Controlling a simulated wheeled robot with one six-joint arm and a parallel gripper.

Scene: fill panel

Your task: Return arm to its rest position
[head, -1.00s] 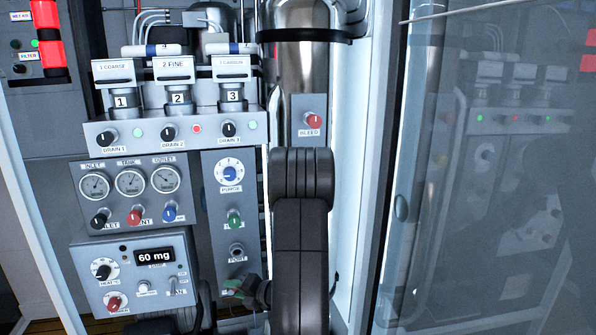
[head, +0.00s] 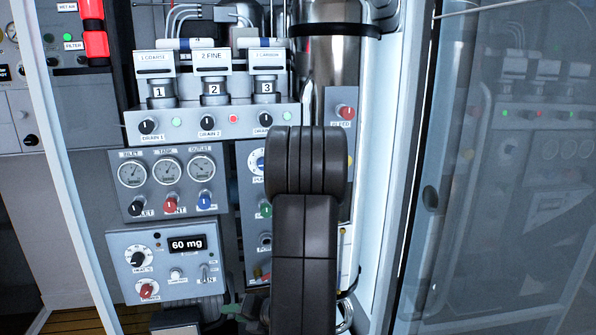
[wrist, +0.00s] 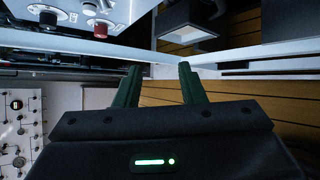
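My dark arm (head: 304,230) stands folded upright in the lower middle of the head view. It covers part of the purge column of the panel. My gripper (wrist: 159,72) shows in the wrist view as two green fingers spread apart with nothing between them. Beyond the fingertips runs a pale frame edge (wrist: 250,53) with wooden floor (wrist: 230,115) around it. In the head view the gripper is mostly hidden low behind the arm.
The fill panel has three filters above a drain strip (head: 190,127), a gauge box (head: 125,180) and a "60 mg" display box (head: 190,285). A steel cylinder (head: 335,75) stands behind my arm. A glass door (head: 510,200) fills the right side.

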